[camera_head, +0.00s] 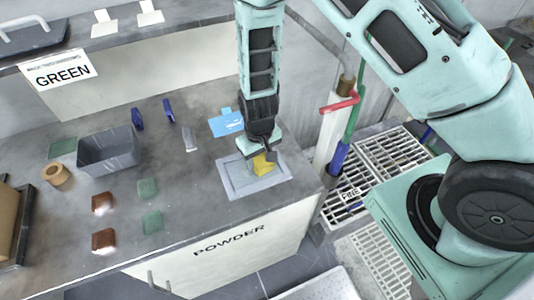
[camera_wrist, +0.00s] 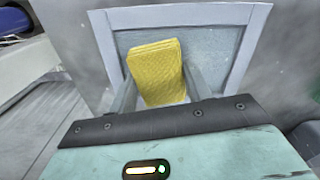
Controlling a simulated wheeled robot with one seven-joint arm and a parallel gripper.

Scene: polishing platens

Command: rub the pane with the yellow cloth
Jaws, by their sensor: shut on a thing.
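The yellow cloth (camera_head: 262,166) is a folded pad held in my gripper (camera_head: 265,158), over the pane. In the wrist view the cloth (camera_wrist: 158,72) stands between the two fingers of my gripper (camera_wrist: 160,85), which are shut on it. The pane (camera_head: 240,178) is a pale blue-grey sheet in a lighter frame, lying flat near the counter's front right edge. In the wrist view the pane (camera_wrist: 212,50) spreads behind the cloth. The cloth's lower edge seems at or close to the pane; I cannot tell whether it touches.
A blue card (camera_head: 226,123) lies behind the pane. A grey bin (camera_head: 108,150), a tan ring (camera_head: 56,174), green squares (camera_head: 152,222) and brown blocks (camera_head: 103,240) are at left. Blue-handled tools (camera_head: 168,110) lie farther back. Right of the counter is a floor grate (camera_head: 392,150).

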